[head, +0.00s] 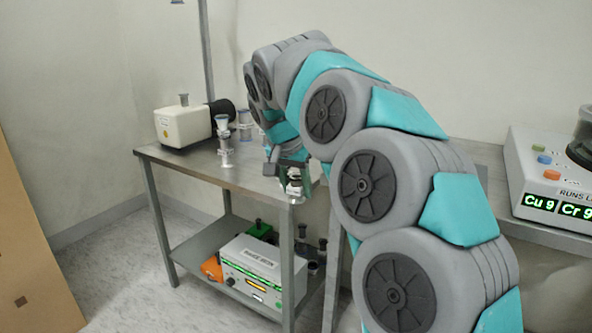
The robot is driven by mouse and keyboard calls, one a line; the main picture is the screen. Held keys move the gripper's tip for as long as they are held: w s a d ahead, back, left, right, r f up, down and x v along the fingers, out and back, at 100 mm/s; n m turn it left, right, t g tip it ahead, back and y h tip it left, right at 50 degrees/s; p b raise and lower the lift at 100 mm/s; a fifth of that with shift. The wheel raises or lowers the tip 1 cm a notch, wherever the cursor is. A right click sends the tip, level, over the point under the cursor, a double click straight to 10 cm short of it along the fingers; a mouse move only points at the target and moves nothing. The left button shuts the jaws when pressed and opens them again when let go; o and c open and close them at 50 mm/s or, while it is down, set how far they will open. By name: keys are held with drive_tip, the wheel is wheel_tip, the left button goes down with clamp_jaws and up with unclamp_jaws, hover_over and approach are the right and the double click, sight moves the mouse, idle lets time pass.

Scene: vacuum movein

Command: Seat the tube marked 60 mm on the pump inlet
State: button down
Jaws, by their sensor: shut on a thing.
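My gripper (292,170) is at the front right corner of the steel table, pointing down and shut on a small metal and white piece (295,186). Most of that piece is hidden by the gripper, and no 60 mm mark is legible. A cream box with a black cylinder at its right end, which looks like the pump (182,127), stands at the back left of the table. A short grey upright port, perhaps its inlet (184,100), is on top. My gripper is well to the right of it and apart from it. A clear, flanged tube-like stack (225,148) stands between them.
Another clear flanged part (244,122) stands behind the stack, partly near my arm. The table (190,163) has bare room at its front left. A vertical post (207,50) rises behind the pump. The lower shelf holds a display unit (252,268) and small dark parts.

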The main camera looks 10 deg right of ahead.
drive_tip(key=s+f+n+y, duration=0.1)
drive_tip(key=s+f+n, duration=0.1)
drive_tip(key=f, duration=2)
drive_tip(key=s+f+n+y, duration=0.1)
drive_tip(key=s+f+n, duration=0.2)
drive_tip(key=f, duration=1.9)
drive_tip(key=shift+f+n+t+y, duration=0.25)
drive_tip(key=shift+n+t+y, duration=0.15)
drive_tip(key=shift+n, duration=0.8)
